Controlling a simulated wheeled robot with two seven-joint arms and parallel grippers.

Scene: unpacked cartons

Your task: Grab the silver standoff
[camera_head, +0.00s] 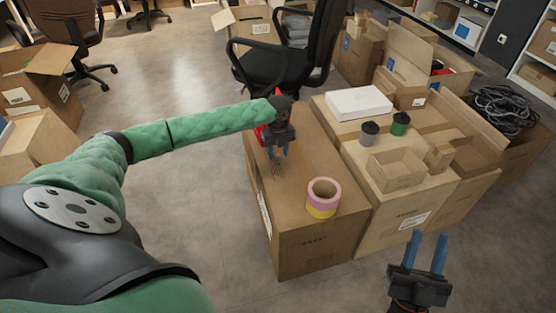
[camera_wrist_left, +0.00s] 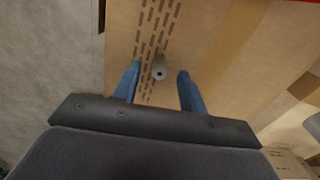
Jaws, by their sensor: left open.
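The silver standoff (camera_wrist_left: 159,70) is a small grey cylinder with a dark hole in its end. In the left wrist view it lies on the brown carton top, between and a little beyond the fingertips of my left gripper (camera_wrist_left: 157,75). That gripper is open, with blue fingers apart on either side and nothing held. In the head view my left gripper (camera_head: 277,153) points down over the left carton (camera_head: 310,245); the standoff cannot be made out there.
A pink and yellow tape roll (camera_head: 322,198) stands on the same carton. The neighbouring carton holds a white box (camera_head: 358,103), a small open box (camera_head: 396,169) and grey and green spools (camera_head: 400,124). An office chair (camera_head: 290,60) stands behind.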

